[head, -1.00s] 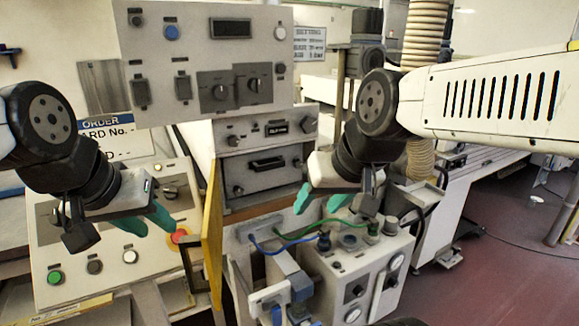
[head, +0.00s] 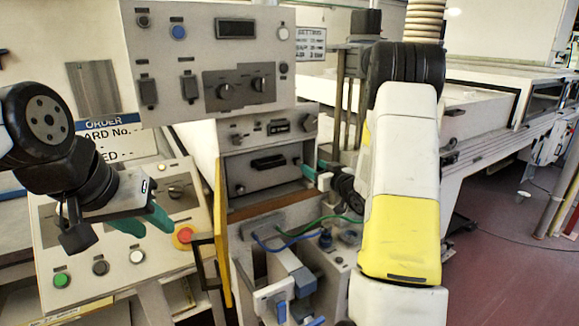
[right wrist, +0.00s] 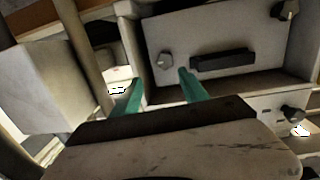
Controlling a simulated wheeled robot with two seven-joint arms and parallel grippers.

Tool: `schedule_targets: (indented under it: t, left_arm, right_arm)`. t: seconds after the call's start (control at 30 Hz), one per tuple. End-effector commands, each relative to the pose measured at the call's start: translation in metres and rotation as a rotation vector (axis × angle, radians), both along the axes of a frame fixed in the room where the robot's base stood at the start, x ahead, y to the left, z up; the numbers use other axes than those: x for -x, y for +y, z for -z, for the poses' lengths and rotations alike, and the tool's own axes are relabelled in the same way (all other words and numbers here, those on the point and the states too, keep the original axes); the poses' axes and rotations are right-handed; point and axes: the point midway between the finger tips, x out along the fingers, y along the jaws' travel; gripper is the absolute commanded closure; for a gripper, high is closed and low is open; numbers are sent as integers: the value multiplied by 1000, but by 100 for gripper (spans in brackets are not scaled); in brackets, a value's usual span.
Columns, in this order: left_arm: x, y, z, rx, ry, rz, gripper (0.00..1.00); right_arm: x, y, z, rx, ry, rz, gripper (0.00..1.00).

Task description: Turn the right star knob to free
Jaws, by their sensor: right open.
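The grey drawer-like unit (head: 262,176) has a dark handle (head: 268,162) and a star knob near each side. In the head view, the right gripper (head: 316,169) is at the unit's right edge, partly hidden by my arm. The left star knob (head: 238,189) is clear. My left gripper (head: 144,222) is open and empty.
A yellow-edged open door (head: 219,235) stands left of the unit. Above is a control panel (head: 214,60) with switches. A sloping button console (head: 120,255) is under my left gripper. Below the unit are hoses and a grey box (head: 328,260).

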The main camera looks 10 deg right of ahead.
Motion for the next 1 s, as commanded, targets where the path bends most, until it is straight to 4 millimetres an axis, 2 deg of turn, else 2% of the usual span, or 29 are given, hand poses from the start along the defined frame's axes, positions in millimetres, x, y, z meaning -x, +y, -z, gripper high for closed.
schedule_targets:
  t: [0.03, 0.2, 0.33, 0.7, 1.0]
  left_arm:
    - [0, 0, 0, 0, 0, 0, 64]
    - [0, 0, 0, 0, 0, 0, 64]
    - [0, 0, 0, 0, 0, 0, 64]
    - [0, 0, 0, 0, 0, 0, 64]
    - [0, 0, 0, 0, 0, 0, 64]
  right_arm:
    - [0, 1, 10, -14, -14, -22, 49]
    - [1, 5, 19, -42, -51, -62, 49]
    - [-12, 11, 19, -43, -56, -67, 49]
    - [-63, 28, 18, -42, -55, -64, 49]
    - [-71, 31, 18, -42, -55, -63, 49]
